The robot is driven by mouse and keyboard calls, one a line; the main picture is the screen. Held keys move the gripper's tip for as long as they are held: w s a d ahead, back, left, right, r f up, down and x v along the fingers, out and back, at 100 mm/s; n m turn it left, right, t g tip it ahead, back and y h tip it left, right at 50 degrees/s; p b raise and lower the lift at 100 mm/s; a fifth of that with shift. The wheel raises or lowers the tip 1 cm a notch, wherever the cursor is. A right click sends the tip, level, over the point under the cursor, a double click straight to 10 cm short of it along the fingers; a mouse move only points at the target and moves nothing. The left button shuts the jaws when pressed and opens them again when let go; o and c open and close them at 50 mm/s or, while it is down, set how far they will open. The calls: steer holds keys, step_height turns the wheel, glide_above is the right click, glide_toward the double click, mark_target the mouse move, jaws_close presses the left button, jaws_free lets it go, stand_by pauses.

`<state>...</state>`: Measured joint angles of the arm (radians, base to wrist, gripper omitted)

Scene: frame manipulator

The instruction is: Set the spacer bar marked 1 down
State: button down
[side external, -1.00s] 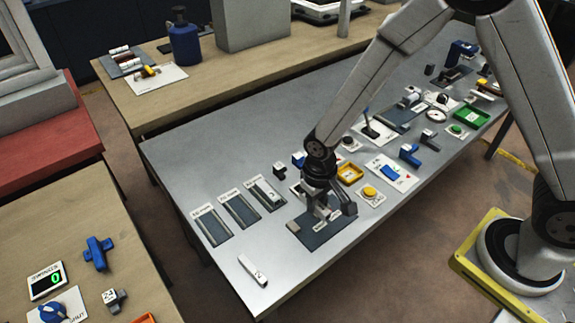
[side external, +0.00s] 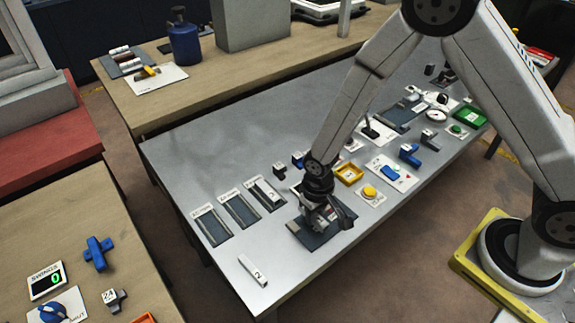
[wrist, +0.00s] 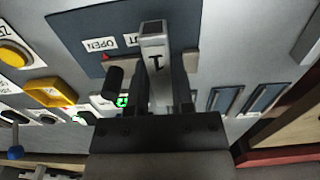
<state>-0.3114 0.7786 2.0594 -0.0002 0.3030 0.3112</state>
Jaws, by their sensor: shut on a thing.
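The spacer bar marked 1 (wrist: 153,45) is pale grey and shows in the wrist view between the dark fingers of my gripper (wrist: 160,90), which is shut on it. It juts out from the jaws above the dark plate (wrist: 82,22) with its OPEN label. In the side view my gripper (side external: 322,213) is low over that dark plate (side external: 305,238), close to a fixture on it. The bar is hard to make out there, and I cannot tell whether it touches anything.
A pale bar marked 2 (side external: 253,271) lies near the table's front left edge. Several labelled dark slots (side external: 210,226) sit to the left, the right one holding a pale bar (side external: 266,192). A yellow button (side external: 370,191) and yellow tray (side external: 348,173) are right of my gripper.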

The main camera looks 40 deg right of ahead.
steer(key=shift+f, duration=1.65)
steer(key=shift+f, duration=0.2)
steer(key=shift+c, duration=2.4)
jaws_free()
steer(key=shift+r, duration=0.2)
steer(key=shift+r, duration=6)
